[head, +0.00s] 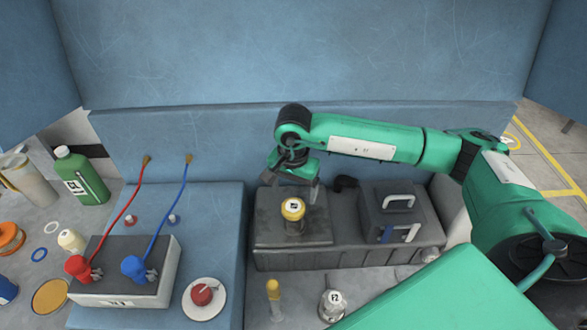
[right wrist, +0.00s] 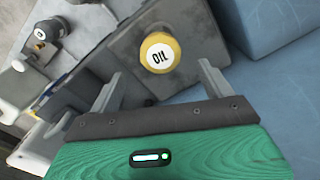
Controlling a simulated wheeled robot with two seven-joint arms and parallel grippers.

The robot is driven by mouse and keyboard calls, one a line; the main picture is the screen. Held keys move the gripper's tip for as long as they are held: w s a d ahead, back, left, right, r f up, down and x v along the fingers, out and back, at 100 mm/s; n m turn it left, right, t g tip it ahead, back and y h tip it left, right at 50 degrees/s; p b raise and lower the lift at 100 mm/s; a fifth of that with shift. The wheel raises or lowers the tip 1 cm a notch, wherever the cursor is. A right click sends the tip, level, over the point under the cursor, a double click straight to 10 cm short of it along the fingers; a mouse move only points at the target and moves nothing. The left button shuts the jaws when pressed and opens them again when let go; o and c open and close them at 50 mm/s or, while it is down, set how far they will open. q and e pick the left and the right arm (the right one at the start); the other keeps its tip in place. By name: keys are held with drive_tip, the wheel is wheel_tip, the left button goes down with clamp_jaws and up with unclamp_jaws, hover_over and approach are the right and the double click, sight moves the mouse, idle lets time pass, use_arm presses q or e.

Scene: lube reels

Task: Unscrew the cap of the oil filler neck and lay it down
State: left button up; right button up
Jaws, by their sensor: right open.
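The yellow cap (head: 293,208) sits on top of the oil filler neck (head: 293,228), which stands on a dark grey block. In the right wrist view the cap (right wrist: 159,53) shows a white top marked OIL. My right gripper (head: 294,188) is behind and above the cap in the head view. In the right wrist view its two fingers (right wrist: 160,88) are spread wide, with the cap beyond and between them. The fingers do not touch the cap. My left gripper is not in view.
A dark grey box with handles (head: 393,212) stands right of the neck. A blue surface (head: 215,235) lies to the left, with a white dish (head: 204,312) holding a red knob. Red and blue hoses rise from a grey box (head: 110,262). A green bottle (head: 82,176) stands far left.

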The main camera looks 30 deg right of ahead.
sight(293, 206)
wheel_tip(293, 206, down, 6)
drive_tip(key=shift+f+p, duration=0.1)
drive_tip(key=shift+p, duration=0.65)
drive_tip(key=c, duration=1.1)
drive_tip(key=shift+o, duration=0.2)
drive_tip(key=shift+f+n+b, duration=0.15)
drive_tip(key=shift+n+b, duration=0.25)
drive_tip(key=shift+b, duration=0.15)
drive_tip(key=shift+n+b, duration=0.6)
drive_tip(key=shift+b, duration=0.1)
drive_tip(key=shift+n, duration=0.4)
drive_tip(key=shift+r, duration=0.4)
drive_tip(key=shift+r+p, duration=1.15)
drive_tip(key=shift+r, duration=2.35)
